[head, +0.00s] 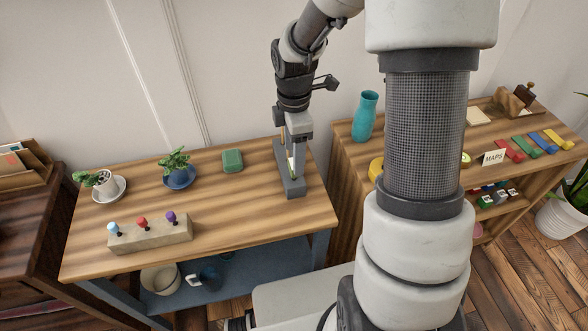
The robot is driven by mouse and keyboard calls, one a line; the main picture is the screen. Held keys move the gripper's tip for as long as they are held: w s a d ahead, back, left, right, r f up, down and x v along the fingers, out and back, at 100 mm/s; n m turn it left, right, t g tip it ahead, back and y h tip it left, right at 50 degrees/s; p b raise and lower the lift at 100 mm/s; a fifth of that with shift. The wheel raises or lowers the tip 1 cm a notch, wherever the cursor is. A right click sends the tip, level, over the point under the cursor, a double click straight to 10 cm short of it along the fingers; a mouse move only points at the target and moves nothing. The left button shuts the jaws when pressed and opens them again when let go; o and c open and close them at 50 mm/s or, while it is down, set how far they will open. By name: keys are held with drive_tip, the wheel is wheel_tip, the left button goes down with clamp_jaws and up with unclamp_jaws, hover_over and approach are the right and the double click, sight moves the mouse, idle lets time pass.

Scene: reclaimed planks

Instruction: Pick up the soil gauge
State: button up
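My gripper (295,163) points down at the right end of the left wooden table, over a grey upright holder with a flat base (293,189). Something small, pale and greenish shows by the fingertips, too small to make out. I cannot tell whether the fingers are closed on it. I cannot pick out the soil gauge for certain. Three small tools with light blue (113,228), red (142,222) and purple (171,217) round heads stand in a tan block (150,236) at the table's front left, apart from my gripper.
A plant in a white pot (106,185), a plant in a blue pot (180,177) and a green box (232,161) stand along the table's back. A teal vase (365,116) stands on the right-hand shelf unit. The table's middle is clear. My arm hides part of the shelf unit.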

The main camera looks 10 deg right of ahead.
drive_tip(key=f, duration=0.3)
drive_tip(key=f+b, duration=0.1)
drive_tip(key=f, duration=0.1)
drive_tip(key=shift+w+f, duration=0.2)
drive_tip(key=shift+w, duration=0.1)
drive_tip(key=c, duration=1.1)
wheel_tip(320, 180, up, 10)
drive_tip(key=shift+d+r+p, duration=0.1)
drive_tip(key=shift+r+p, duration=0.05)
drive_tip(key=shift+p, duration=0.95)
drive_tip(key=shift+c, duration=0.2)
drive_tip(key=shift+r+p, duration=2.45)
drive_tip(key=shift+r, duration=0.5)
